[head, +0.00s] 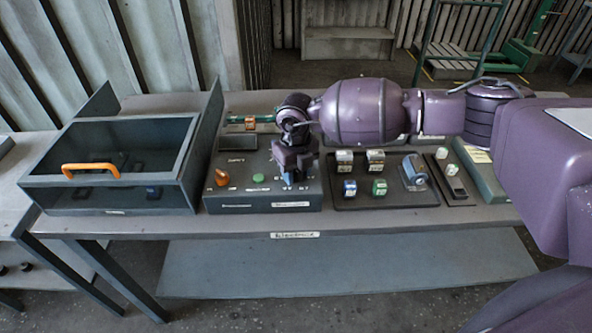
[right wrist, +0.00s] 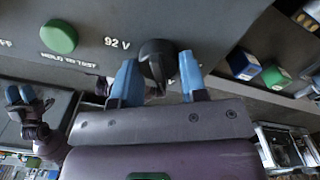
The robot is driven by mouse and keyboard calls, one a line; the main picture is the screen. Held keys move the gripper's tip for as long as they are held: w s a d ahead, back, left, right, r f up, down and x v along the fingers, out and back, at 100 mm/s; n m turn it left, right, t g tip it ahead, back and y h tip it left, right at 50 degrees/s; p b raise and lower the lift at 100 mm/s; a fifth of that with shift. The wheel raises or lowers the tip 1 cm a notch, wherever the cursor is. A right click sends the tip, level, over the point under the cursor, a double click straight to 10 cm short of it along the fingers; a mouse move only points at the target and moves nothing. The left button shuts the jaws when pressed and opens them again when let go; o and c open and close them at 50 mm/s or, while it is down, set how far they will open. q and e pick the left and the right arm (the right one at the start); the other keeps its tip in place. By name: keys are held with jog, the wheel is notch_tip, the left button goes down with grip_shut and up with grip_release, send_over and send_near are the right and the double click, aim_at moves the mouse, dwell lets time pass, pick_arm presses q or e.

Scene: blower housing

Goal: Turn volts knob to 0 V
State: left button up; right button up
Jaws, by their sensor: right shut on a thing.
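The volts knob (right wrist: 158,62) is black and sits on the grey control panel (right wrist: 215,25), between the blue fingertips of my right gripper (right wrist: 158,76). The gripper is shut on it. The label beside the knob reads 92 V. In the head view my right gripper (head: 288,172) comes down over the right part of the panel (head: 240,197) and hides the knob. A small purple gripper with blue fingers, seemingly my left (right wrist: 25,100), shows at the left of the right wrist view; its opening is unclear.
A green button (head: 258,178) and an orange knob (head: 221,177) are left of my right gripper on the panel. A dark open-topped box with an orange handle (head: 90,169) stands to the left. A dark tray (head: 400,199) with several small blocks lies to the right.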

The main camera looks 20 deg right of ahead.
jog(key=shift+n, duration=0.4)
jog(key=shift+d+f+n+b, duration=0.1)
jog(key=shift+n+b, duration=0.8)
jog(key=n+b, duration=0.2)
jog(key=n, duration=0.2)
jog(key=shift+w+d+n, duration=0.1)
jog(key=shift+n, duration=0.2)
jog(key=n+b, duration=0.2)
jog(key=n, duration=0.2)
jog(key=shift+w, duration=0.1)
pick_arm(q)
notch_tip(320, 180, down, 8)
jog(key=s, duration=0.1)
jog(key=shift+r+g, duration=0.25)
jog(key=shift+g, duration=0.05)
pick_arm(e)
jog(key=shift+n, duration=0.3)
pick_arm(q)
jog(key=shift+s+f, duration=0.15)
jog(key=shift+s, duration=0.15)
pick_arm(e)
jog(key=shift+r, duration=0.2)
jog(key=o, duration=0.9)
pick_arm(q)
jog(key=shift+w, duration=0.25)
